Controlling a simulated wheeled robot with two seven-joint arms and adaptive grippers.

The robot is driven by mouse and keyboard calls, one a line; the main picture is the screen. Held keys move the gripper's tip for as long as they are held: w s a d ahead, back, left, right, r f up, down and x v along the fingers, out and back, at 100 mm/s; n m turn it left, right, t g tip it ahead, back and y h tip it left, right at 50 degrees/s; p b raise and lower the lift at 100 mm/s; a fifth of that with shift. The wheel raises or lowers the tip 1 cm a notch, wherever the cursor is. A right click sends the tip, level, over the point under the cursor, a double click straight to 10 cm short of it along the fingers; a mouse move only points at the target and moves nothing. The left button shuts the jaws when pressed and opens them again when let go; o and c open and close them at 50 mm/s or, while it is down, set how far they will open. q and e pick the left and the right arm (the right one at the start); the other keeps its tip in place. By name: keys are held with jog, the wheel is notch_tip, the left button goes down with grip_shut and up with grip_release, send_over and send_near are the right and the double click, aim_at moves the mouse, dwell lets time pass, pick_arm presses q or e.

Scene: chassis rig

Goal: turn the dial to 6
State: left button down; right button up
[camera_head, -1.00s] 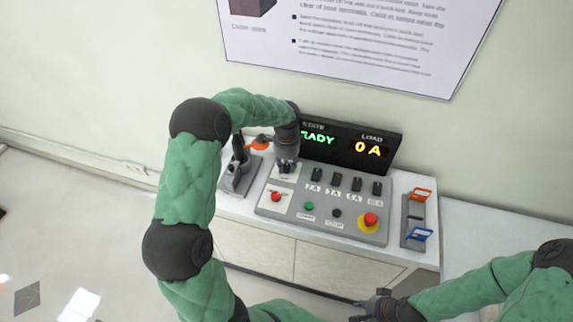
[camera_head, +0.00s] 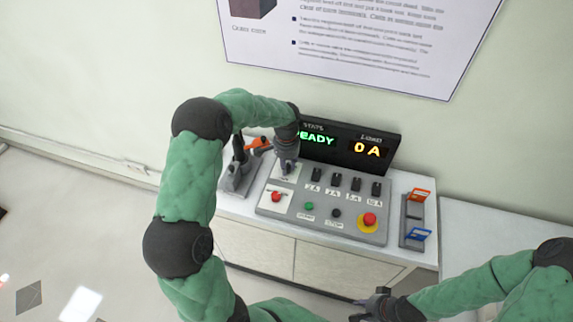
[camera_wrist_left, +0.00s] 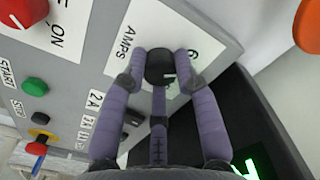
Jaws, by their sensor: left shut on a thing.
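The dial (camera_wrist_left: 160,66) is a dark round knob on a white label plate marked AMPS, seen in the left wrist view. A digit that looks like 6 shows on the plate beside it. My left gripper (camera_wrist_left: 161,72) is shut on the dial, with its purple-grey fingers around the knob. In the head view my left gripper (camera_head: 287,166) reaches down onto the upper left of the grey control panel (camera_head: 320,212) and hides the dial there. My right gripper (camera_head: 372,305) hangs at the bottom, away from the panel; its jaw state is unclear.
A display (camera_head: 350,148) behind the panel reads READY and 0 A. Several black switches, a red button (camera_head: 276,197), a green button (camera_head: 309,206) and a red emergency knob (camera_head: 370,219) are on the panel. A lever unit (camera_head: 240,176) stands left, an orange-and-blue rack (camera_head: 413,218) right.

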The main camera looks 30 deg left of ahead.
pick_arm(q)
jog(key=shift+n, duration=0.8)
jog(key=c, duration=0.9)
grip_release()
jog(key=shift+c, duration=0.2)
notch_tip(320, 180, up, 12)
